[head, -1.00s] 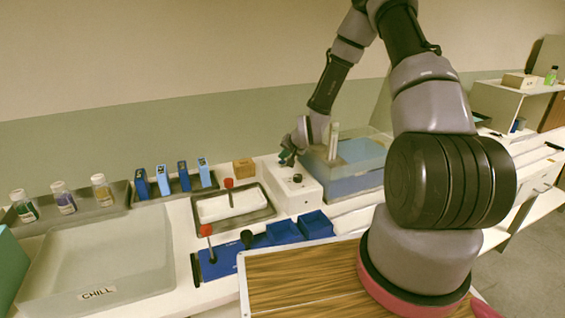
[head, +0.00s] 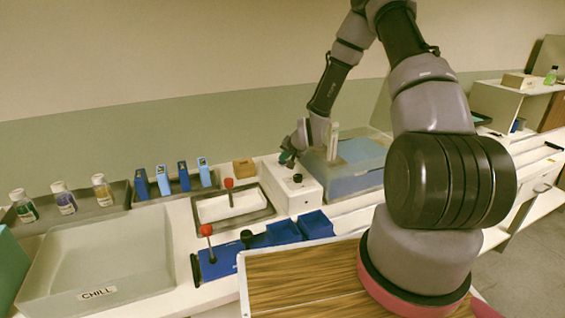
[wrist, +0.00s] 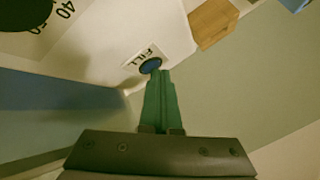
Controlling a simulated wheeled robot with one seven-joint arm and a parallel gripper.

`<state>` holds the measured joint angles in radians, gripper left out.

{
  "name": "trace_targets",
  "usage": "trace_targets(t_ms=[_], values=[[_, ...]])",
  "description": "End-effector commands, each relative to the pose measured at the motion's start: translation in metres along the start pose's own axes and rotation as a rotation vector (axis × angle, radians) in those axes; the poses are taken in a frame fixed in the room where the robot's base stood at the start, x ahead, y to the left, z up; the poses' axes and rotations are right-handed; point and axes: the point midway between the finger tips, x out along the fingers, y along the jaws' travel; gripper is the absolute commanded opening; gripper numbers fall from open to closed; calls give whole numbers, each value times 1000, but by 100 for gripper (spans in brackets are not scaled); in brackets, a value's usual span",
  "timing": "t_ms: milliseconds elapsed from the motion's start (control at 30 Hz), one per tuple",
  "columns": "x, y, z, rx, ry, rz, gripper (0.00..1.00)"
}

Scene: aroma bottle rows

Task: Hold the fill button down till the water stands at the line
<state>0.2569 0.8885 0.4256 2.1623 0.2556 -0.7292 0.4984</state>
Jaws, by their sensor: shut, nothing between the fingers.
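The fill button (wrist: 150,65) is a small blue disc beside a FILL label (wrist: 143,55) on a white box (head: 291,191). My gripper (wrist: 158,74) has green fingers closed together, with their tips at the button's edge and partly over it. I cannot tell whether they press it. In the head view my gripper (head: 287,157) is over the back of the white box, and the button is hidden there. A clear tank (head: 372,148) with blue water (head: 352,187) stands right of the box. I cannot make out the fill line.
A black dial (wrist: 25,12) with numbers is on the box. A wooden block (wrist: 212,22) is near the button.

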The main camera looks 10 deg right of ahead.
Motion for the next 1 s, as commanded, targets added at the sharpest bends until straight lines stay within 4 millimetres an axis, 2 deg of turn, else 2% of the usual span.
trace_targets(t_ms=[1000], values=[[-11,-8,-8,0,-1,0,0]])
